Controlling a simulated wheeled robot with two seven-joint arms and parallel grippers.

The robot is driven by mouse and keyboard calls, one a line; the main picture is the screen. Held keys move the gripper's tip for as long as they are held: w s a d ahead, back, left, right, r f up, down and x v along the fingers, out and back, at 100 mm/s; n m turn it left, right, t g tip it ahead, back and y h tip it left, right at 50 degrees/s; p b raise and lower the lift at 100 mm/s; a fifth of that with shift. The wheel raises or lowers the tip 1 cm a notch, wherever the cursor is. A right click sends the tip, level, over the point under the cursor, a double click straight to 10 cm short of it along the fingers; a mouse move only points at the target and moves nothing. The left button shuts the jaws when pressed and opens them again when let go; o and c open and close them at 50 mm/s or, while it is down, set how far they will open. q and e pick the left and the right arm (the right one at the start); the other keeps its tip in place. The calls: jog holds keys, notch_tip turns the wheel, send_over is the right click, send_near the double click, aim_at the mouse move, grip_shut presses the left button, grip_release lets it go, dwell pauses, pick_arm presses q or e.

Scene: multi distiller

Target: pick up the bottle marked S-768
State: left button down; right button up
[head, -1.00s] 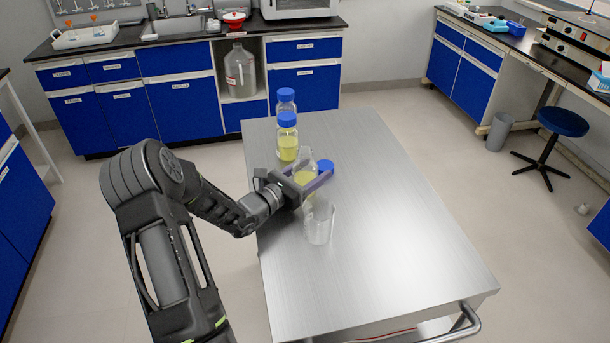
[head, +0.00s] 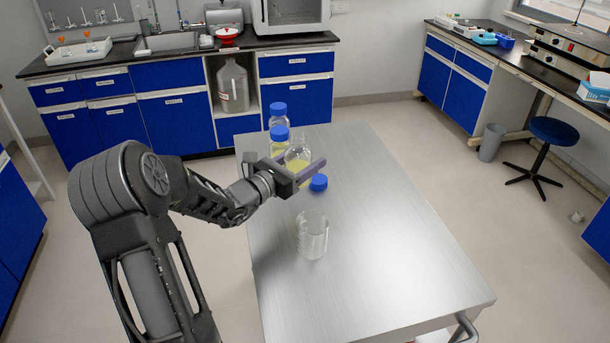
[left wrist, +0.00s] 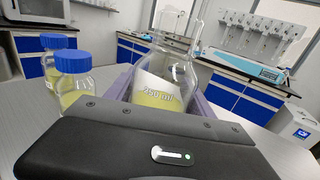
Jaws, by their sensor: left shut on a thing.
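A clear glass bottle (head: 298,167) with yellow liquid and no cap on it is between the fingers of my left gripper (head: 303,166). The gripper is shut on it and holds it above the metal table. In the left wrist view the bottle (left wrist: 165,85) shows a "250 ml" print and an open neck. A loose blue cap (head: 319,183) lies on the table beside it. Two blue-capped bottles with yellow liquid stand behind, a nearer one (head: 279,134) and a farther one (head: 277,110). I cannot read S-768 on any bottle. My right gripper is out of view.
An empty glass beaker (head: 312,236) stands on the table (head: 390,235) in front of the gripper. The table's right and front parts are clear. Blue cabinets with a sink counter (head: 180,55) line the back wall. A stool (head: 555,130) stands at right.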

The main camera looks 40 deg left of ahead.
pick_arm(q)
jog(key=shift+r, duration=0.9)
